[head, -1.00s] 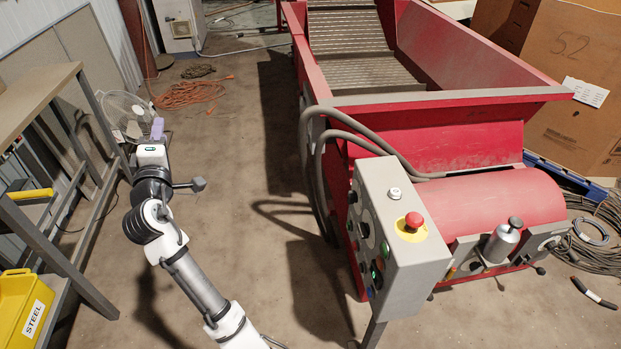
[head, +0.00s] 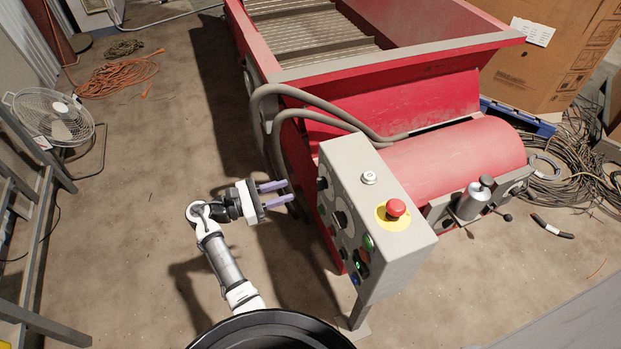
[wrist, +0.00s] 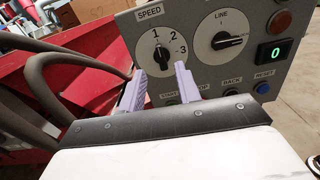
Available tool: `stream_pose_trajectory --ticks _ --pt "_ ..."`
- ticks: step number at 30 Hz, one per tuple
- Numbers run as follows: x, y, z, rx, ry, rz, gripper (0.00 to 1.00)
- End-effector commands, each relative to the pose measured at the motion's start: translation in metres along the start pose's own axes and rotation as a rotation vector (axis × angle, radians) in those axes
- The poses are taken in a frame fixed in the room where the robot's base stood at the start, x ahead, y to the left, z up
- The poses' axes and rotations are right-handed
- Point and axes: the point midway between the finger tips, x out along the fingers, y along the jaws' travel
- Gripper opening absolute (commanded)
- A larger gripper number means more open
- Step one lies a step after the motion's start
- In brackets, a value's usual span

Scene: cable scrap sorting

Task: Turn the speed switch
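The speed switch (wrist: 159,53) is a black knob on a white round dial marked 1, 2 and 3, under a "SPEED" label. Its knob stands nearly upright, its upper end towards the 1. It also shows at the far end of the panel in the head view (head: 322,184). My gripper (head: 285,192) is open and empty, facing the panel. In the wrist view its two purple fingers (wrist: 160,68) lie left and right of the knob, just below it. I cannot tell how far they are from the panel, and no contact shows.
The grey control box (head: 405,245) carries a "LINE" dial (wrist: 228,40) right of the speed dial, several buttons, and a red emergency stop (head: 396,208) on top. Thick hoses (head: 265,105) curve beside the red machine (head: 400,100).

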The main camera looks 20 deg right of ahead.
Motion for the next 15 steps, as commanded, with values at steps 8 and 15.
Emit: stream_pose_trajectory --ticks 8,15 --pt "0.06 -0.001 0.002 0.001 0.001 -0.002 0.33" --pt "0.087 0.0 0.001 0.002 0.001 0.002 0.33"
